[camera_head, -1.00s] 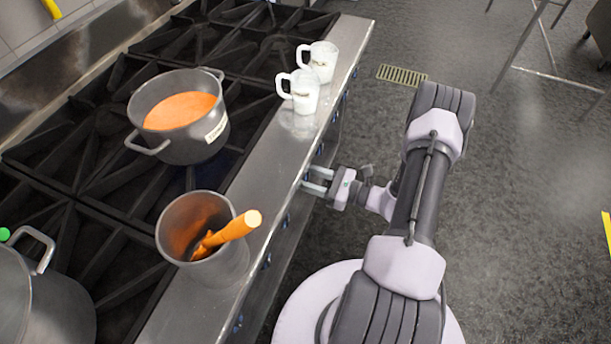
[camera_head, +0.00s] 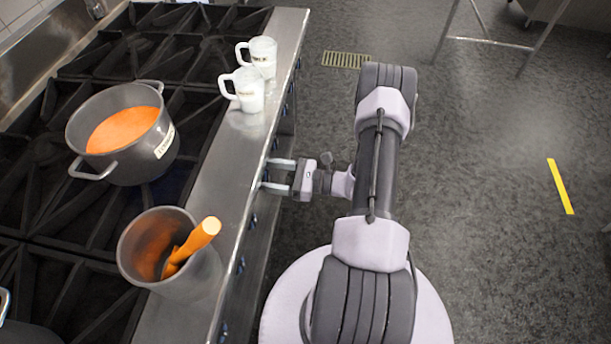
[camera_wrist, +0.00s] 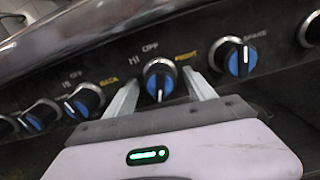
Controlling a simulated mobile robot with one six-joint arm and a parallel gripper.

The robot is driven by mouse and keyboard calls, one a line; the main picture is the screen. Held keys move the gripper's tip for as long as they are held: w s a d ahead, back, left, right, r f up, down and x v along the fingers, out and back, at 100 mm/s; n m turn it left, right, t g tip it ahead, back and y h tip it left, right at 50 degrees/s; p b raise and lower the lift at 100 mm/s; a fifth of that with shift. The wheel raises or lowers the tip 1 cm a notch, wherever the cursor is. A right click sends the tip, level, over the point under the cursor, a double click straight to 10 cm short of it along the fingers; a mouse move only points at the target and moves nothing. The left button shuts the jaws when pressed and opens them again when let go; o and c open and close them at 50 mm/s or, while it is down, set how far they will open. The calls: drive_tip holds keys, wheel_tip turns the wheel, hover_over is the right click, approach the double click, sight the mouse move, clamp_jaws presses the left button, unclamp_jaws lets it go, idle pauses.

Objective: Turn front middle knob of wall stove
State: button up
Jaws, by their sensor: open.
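The stove (camera_head: 213,190) runs along the left side in the head view, with a row of knobs on its front face. In the wrist view, a blue and black knob (camera_wrist: 159,79) labelled with "OFF" and "HI" sits between my gripper's two fingers. My gripper (camera_head: 265,177) is open at the stove's front face, one finger on each side of that knob; it also shows in the wrist view (camera_wrist: 160,90). I cannot tell whether the fingers touch the knob. In the head view this knob is hidden by the front edge.
Other knobs flank it, one at right (camera_wrist: 238,60) and one at left (camera_wrist: 84,101). On the stove stand a pot of orange soup (camera_head: 122,130), a metal container (camera_head: 190,275) with an orange item, and two white mugs (camera_head: 250,92). Open floor (camera_head: 480,220) lies right.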

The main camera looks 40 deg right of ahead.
drive_tip(key=p+v, duration=0.3)
drive_tip(key=v, duration=1.3)
drive_tip(key=shift+s+d, duration=0.25)
drive_tip(key=shift+s, duration=0.1)
drive_tip(key=w+a+r+n+g, duration=0.3)
drive_tip(key=a+r+n+g, duration=0.3)
drive_tip(key=r, duration=0.2)
drive_tip(key=w+a+r+n+g, duration=0.2)
drive_tip(key=a+r+n+g, duration=0.4)
drive_tip(key=r, duration=0.3)
drive_tip(key=s+a+r+n+t+h, duration=0.1)
drive_tip(key=s+a+r+n+h, duration=0.3)
drive_tip(key=a+r+n, duration=0.2)
drive_tip(key=s+a+r+n+t+h, duration=0.2)
drive_tip(key=s+a+r+n+h, duration=0.2)
drive_tip(key=a+r+n, duration=0.3)
wheel_tip(320, 180, up, 3)
drive_tip(key=shift+a+f+t+h, duration=0.25)
drive_tip(key=shift+a+h, duration=0.25)
drive_tip(key=shift+a, duration=0.65)
